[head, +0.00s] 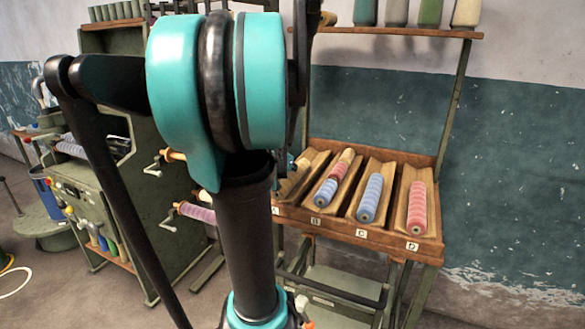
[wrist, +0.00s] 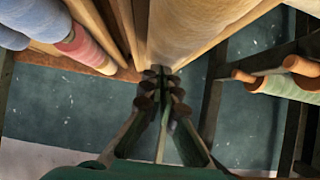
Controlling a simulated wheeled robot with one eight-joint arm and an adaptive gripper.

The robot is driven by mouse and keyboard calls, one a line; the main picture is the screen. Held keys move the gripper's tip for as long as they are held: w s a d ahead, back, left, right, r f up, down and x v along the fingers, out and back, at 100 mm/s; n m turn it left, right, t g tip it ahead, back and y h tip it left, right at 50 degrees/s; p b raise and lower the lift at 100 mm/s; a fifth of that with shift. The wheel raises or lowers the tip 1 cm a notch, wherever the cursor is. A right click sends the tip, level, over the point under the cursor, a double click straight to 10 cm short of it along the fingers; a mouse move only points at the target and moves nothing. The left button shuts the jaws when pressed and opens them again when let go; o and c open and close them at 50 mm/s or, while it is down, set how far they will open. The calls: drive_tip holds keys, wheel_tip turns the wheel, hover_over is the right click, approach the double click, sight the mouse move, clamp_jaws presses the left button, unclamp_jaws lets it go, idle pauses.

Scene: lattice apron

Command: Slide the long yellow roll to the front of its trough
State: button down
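A wooden rack (head: 345,226) holds sloping troughs, with the labels B, C and D readable. A yellowish piece (head: 300,166) shows in the leftmost trough, mostly behind my arm; I cannot tell whether it is the long yellow roll. A broad pale yellow-tan surface (wrist: 200,25) lies just beyond my gripper in the wrist view; I cannot tell whether it is roll or trough wood. My gripper (wrist: 163,76) has its fingertips together, apparently empty, close to the troughs' wooden edge. The head view hides it behind my arm.
Trough B holds a red and blue roll (head: 326,192) with a pale end behind it. Trough C holds a blue roll (head: 370,197), trough D a pink one (head: 417,206). A shelf of spools (head: 430,12) stands above. A green machine (head: 165,215) with cranks stands left.

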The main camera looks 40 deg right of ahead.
drive_tip(key=shift+s+a+r, duration=0.1)
drive_tip(key=shift+a+r, duration=0.1)
drive_tip(key=shift+r, duration=0.15)
drive_tip(key=s+a, duration=0.1)
drive_tip(key=a, duration=0.2)
drive_tip(key=s+a, duration=0.2)
drive_tip(key=a, duration=0.2)
drive_tip(key=s+a, duration=0.2)
drive_tip(key=a, duration=0.1)
drive_tip(key=shift+s+a+r, duration=0.1)
drive_tip(key=shift+s+a, duration=0.15)
